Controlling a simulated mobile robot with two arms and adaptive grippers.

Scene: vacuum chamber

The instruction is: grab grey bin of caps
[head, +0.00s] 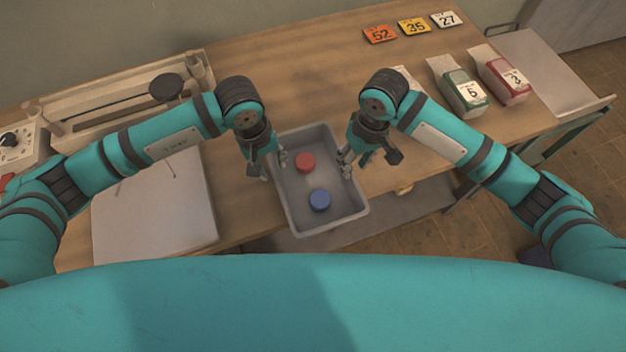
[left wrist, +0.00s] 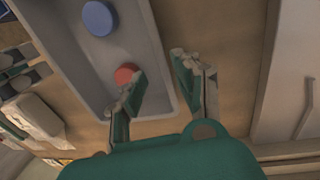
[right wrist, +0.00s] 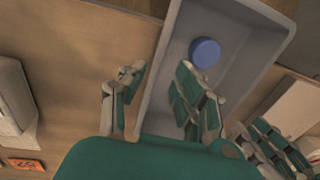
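The grey bin (head: 291,207) sits on the wooden table, its near end at or over the front edge. A red cap (head: 305,163) and a blue cap (head: 319,200) lie inside it. My left gripper (head: 273,165) is open at the bin's left wall; in the left wrist view its fingers (left wrist: 158,82) lie on either side of the rim. My right gripper (head: 362,158) is open at the right wall; in the right wrist view its fingers (right wrist: 158,78) also lie either side of the rim. Whether the fingers touch the walls, I cannot tell.
Number cards 52 (head: 380,34), 35 (head: 414,26) and 27 (head: 446,19) lie at the back. A pale flat panel (head: 150,215) lies at the left, near a box with a dial (head: 14,143).

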